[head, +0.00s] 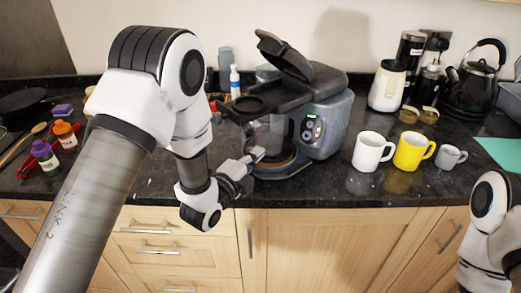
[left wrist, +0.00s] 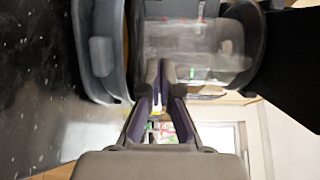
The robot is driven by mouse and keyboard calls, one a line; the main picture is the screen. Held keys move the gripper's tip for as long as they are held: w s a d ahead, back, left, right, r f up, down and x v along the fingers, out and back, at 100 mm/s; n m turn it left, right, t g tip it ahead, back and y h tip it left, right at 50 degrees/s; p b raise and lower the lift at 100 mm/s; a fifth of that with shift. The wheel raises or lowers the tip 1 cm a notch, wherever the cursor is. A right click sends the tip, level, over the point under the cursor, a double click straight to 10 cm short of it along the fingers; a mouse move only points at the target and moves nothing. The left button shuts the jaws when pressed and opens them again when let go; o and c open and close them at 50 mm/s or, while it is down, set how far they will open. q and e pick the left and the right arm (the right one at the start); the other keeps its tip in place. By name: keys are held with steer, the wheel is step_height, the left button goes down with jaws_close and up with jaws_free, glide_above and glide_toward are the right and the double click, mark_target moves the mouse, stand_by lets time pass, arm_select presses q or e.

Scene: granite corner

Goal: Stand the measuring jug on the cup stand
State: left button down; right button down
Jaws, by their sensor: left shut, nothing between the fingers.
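The clear measuring jug (head: 264,138) is upright at the front of the grey coffee machine, partly hidden by dark machine parts. It also shows, turned sideways, in the left wrist view (left wrist: 190,48). Its base is at the round cup stand (head: 282,170), which has a dark rim and an orange-brown top; the stand is at the left in the wrist view (left wrist: 105,50). The exact contact is hard to see. My left gripper (head: 256,156) is shut and empty, its fingertips (left wrist: 163,68) close in front of the jug. My right gripper is out of view.
The coffee machine (head: 328,122) has its lid (head: 284,55) raised. A white mug (head: 370,152), a yellow mug (head: 411,151) and a grey cup (head: 449,157) stand to its right. A kettle (head: 474,85) is at back right. Bottles (head: 46,155) are at left.

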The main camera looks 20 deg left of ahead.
arm_select(q)
steer(key=shift+w, duration=0.1)
steer(key=shift+s+r, duration=0.25)
steer(key=shift+s, duration=0.1)
steer(key=shift+w+d+f+b, duration=0.15)
steer(key=shift+w+f+b, duration=0.1)
steer(key=shift+w+b, duration=0.4)
steer(key=shift+w, duration=0.35)
steer(key=shift+d+r, duration=0.1)
steer(key=shift+r, duration=0.1)
